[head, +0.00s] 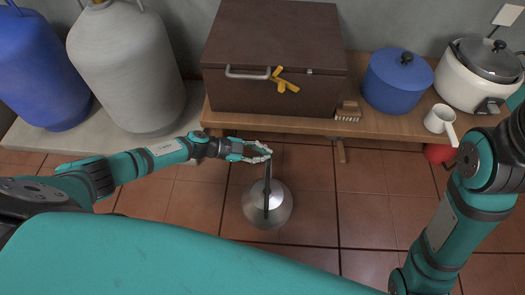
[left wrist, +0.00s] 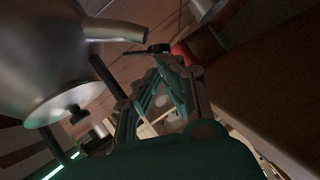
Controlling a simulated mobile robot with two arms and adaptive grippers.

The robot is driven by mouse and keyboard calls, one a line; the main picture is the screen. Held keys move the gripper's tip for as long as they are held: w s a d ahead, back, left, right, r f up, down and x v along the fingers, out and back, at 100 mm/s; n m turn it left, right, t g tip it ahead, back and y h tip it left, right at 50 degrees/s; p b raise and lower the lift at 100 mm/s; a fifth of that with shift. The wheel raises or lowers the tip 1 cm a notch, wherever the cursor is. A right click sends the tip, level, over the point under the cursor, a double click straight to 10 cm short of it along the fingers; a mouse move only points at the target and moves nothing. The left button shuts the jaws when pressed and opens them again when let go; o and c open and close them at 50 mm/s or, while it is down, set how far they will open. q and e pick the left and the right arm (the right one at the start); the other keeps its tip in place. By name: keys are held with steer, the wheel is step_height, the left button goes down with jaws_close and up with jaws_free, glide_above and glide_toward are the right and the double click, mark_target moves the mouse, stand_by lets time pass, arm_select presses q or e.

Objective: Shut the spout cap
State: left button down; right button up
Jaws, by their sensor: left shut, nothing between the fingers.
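A silver kettle (head: 279,208) stands below the counter edge in the head view, its dark handle (head: 267,190) running across its top. In the left wrist view the kettle body (left wrist: 40,45) fills the upper left, with its lid knob (left wrist: 75,113) and bare spout (left wrist: 117,31) showing. A small black spout cap (left wrist: 157,48) appears beside the spout mouth, apart from it. My left gripper (head: 268,152) is shut and empty just behind the handle's far end; its fingers (left wrist: 169,72) point towards the cap, and contact is unclear. My right gripper is out of view.
A brown chest (head: 270,50) stands on the wooden counter (head: 390,123). Gas cylinders (head: 125,65) stand at left. Tiled floor right of the kettle is clear.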

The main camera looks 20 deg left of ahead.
arm_select(q)
steer(key=shift+w+a+n+g+p, duration=0.1)
steer(key=shift+w+n+g+p, duration=0.35)
steer(key=shift+n+g+p, duration=0.2)
steer(key=shift+w, duration=0.15)
stand_by(0.6)
steer(key=s+f+v, duration=0.1)
steer(key=v, duration=1.1)
